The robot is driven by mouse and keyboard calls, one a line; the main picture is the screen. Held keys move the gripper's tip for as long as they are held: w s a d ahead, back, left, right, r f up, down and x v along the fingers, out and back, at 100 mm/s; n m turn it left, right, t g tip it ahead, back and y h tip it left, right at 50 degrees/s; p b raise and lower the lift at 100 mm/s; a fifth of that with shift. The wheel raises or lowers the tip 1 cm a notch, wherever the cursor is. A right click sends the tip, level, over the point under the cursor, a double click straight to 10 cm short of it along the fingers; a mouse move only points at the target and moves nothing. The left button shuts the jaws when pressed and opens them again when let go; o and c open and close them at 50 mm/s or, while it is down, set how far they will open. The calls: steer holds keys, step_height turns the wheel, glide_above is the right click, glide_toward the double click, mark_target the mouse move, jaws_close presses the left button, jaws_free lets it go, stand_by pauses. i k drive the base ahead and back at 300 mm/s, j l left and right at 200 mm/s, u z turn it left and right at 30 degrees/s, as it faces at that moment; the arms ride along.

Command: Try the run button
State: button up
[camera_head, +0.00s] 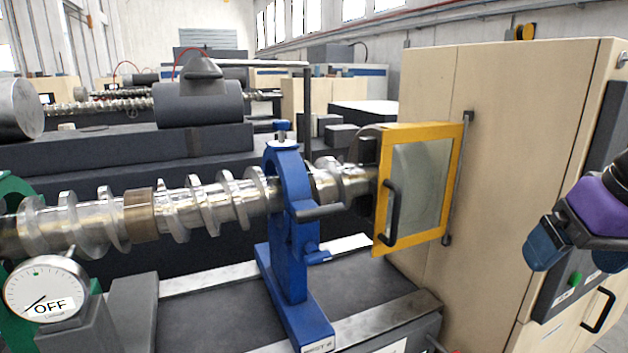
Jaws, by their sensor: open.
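A small green button (575,279) sits on the dark control panel (555,293) on the side of the beige cabinet at the right; the label beside it is too small to read. My gripper (577,257), purple with dark blue fingers, is at the right edge, in front of the panel and just above the button in the picture. Its fingers are apart with nothing seen between them. I cannot tell how far it is from the panel. The gripper covers the middle of the panel.
The beige cabinet (510,130) has a yellow-framed guard door (460,190) with a black handle. A steel screw (205,205) runs through a blue stand (287,230). A dial gauge (45,290) reading OFF stands at lower left. A black handle (598,310) is below the panel.

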mark_target(576, 277)
steer(key=z, duration=1.15)
